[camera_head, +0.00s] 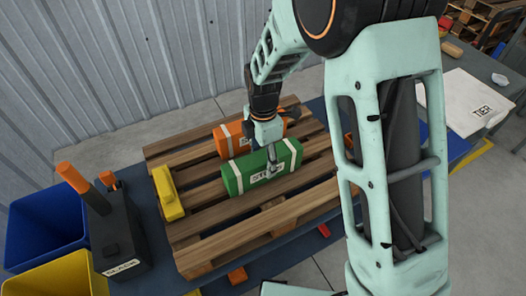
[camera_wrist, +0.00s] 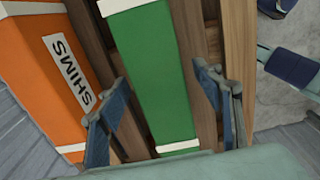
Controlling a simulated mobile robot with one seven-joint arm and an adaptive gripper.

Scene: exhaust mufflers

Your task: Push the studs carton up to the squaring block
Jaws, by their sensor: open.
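The green studs carton (camera_head: 240,180), with white bands and a partly covered label, lies on the wooden pallet. The yellow block (camera_head: 168,193), which I take for the squaring block, sits on the pallet to its left. A gap of bare slats shows between carton and block. My gripper (camera_head: 271,160) is over the carton, pointing down. In the wrist view my open gripper (camera_wrist: 162,85) has one finger on each side of the green carton (camera_wrist: 160,70). I cannot tell whether the fingers touch it.
An orange carton (camera_head: 221,143), labelled SHIMS in the wrist view (camera_wrist: 40,70), lies just behind the green one. The pallet (camera_head: 195,250) has bare slats in front.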

